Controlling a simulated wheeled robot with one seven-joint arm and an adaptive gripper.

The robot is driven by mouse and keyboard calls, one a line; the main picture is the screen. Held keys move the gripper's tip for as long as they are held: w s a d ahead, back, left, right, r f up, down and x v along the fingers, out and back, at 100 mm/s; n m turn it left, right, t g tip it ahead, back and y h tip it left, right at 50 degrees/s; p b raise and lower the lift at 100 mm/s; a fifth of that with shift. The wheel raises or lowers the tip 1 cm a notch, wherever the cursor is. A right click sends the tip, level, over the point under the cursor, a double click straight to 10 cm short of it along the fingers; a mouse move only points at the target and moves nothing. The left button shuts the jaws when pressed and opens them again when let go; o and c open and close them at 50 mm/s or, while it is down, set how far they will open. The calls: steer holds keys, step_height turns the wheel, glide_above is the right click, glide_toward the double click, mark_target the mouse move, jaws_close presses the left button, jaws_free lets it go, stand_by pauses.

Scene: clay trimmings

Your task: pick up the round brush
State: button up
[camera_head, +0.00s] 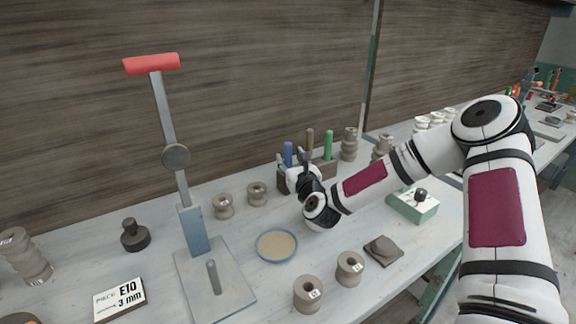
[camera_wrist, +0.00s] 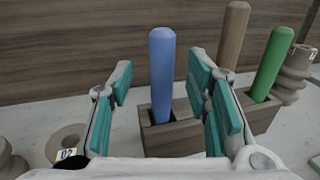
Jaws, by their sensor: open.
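A brown wooden holder block (camera_head: 322,174) stands at the back of the table by the wall. A blue handle (camera_head: 288,153), a brown handle (camera_head: 309,141) and a green handle (camera_head: 328,146) stand upright in it. Only the handles show, so I cannot tell which is the round brush. My gripper (camera_wrist: 160,82) is open and empty, with teal pads. In the wrist view the blue handle (camera_wrist: 162,75) stands between the fingers, apart from both; whether it is within their depth I cannot tell. The brown handle (camera_wrist: 233,35) and green handle (camera_wrist: 270,65) are to the right.
Grey clay spools (camera_head: 223,207) stand left of the holder, and more (camera_head: 350,268) at the front. A lever press (camera_head: 215,285) with a red handle (camera_head: 152,64) is at left. A blue-rimmed dish (camera_head: 277,260) lies in the middle. A green-and-white box (camera_head: 410,209) sits under my arm.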

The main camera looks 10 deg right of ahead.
mark_target(289, 154)
steer(key=shift+w, duration=1.9)
jaws_close()
steer(key=shift+r, duration=0.15)
